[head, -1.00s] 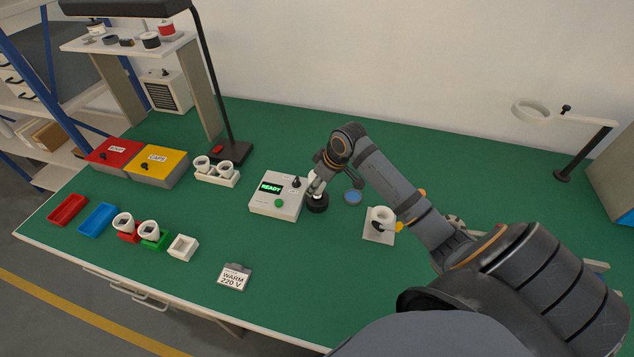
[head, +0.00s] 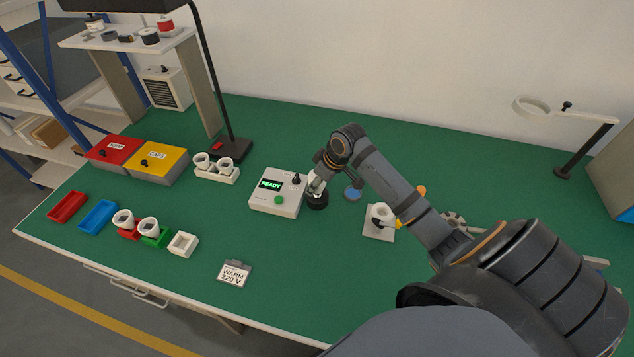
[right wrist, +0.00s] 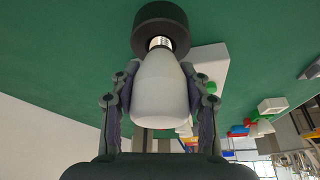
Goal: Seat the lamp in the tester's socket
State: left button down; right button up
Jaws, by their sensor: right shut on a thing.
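The tester (head: 276,193) is a white box with a lit READY display and a green button, near the middle of the bench. Its round black socket (head: 318,201) stands at its right side. In the right wrist view, my right gripper (right wrist: 160,90) is shut on the white lamp (right wrist: 160,88). The lamp's metal screw base points at the black socket (right wrist: 160,28), and its end is at the socket's mouth. I cannot tell how deep it sits. In the head view my right gripper (head: 317,183) is above the socket and mostly hides the lamp. My left gripper is out of view.
A blue disc (head: 353,194) and a white holder (head: 380,222) lie right of the socket. Lamp holders (head: 216,168), coloured bins (head: 98,216) and a WARM 220 V card (head: 235,272) are to the left and front. The front bench middle is clear.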

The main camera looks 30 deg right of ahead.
jog(key=shift+f, duration=0.65)
dwell(0.4)
jog(key=o, duration=1.2)
jog(key=v, duration=1.2)
